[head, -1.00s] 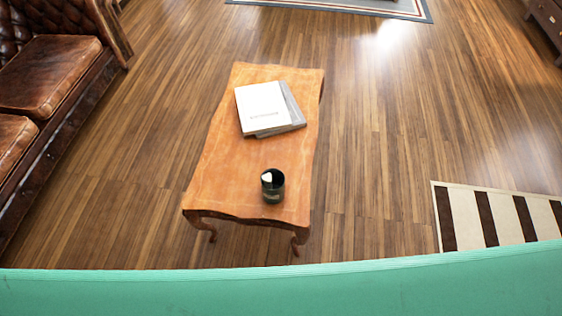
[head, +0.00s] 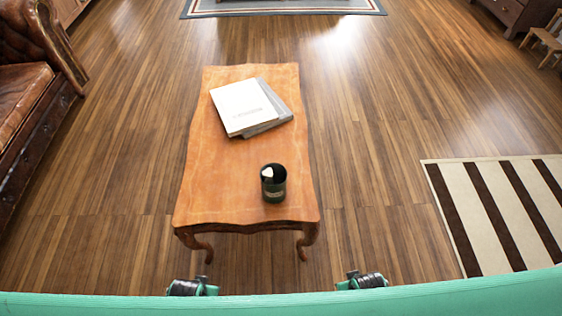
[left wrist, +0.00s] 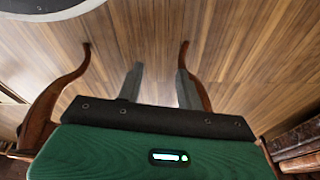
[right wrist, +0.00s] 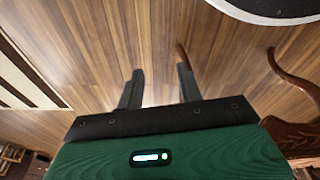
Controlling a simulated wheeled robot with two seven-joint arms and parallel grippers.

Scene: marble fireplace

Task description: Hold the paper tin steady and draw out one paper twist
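A dark green, nearly black tin (head: 273,183) with a small pale label stands upright on the near right part of the wooden table (head: 230,180). A white paper twist (head: 267,173) shows at its open mouth; how many twists it holds I cannot tell. In the head view only bits of my arms show at the bottom edge, below the table. In the left wrist view my left gripper (left wrist: 158,85) has its two fingers apart with nothing between them. In the right wrist view my right gripper (right wrist: 158,88) is likewise open and empty. Both are away from the tin.
A white book (head: 243,106) lies on a grey one (head: 281,108) at the table's far half. A brown leather sofa (head: 30,100) stands at the left. A striped rug (head: 490,210) lies at the right. The floor around the table is clear.

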